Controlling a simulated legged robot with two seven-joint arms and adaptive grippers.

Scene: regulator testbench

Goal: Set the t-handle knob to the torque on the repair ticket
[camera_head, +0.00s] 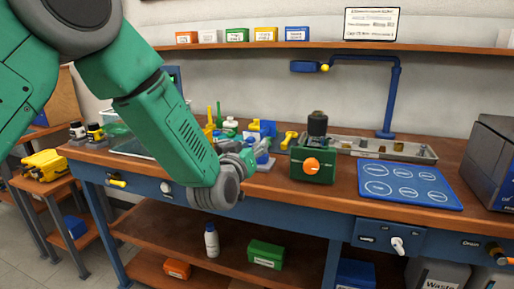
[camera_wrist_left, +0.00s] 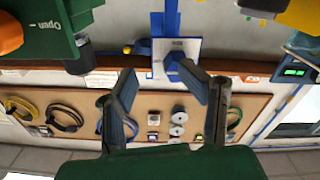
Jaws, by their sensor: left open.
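A blue knob (camera_wrist_left: 177,62) on a white plate (camera_wrist_left: 190,46) with a blue post is in the left wrist view, probably the t-handle knob. A blue part (camera_head: 265,148) shows beside my gripper in the head view, partly hidden by it. My left gripper (camera_head: 250,156) is open over the bench; its fingers (camera_wrist_left: 157,82) are spread, with the right fingertip overlapping the blue knob in view. Contact cannot be told. A white printed sheet (camera_head: 371,24), possibly the repair ticket, stands on the shelf; its text is too small to read. My right gripper is out of view.
A green box (camera_head: 313,165) with an orange knob stands right of my gripper; it also shows in the left wrist view (camera_wrist_left: 45,35). A blue mat (camera_head: 410,185) with white circles and a grey tray (camera_head: 420,154) lie farther right. A white knob (camera_head: 397,246) is on the bench front.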

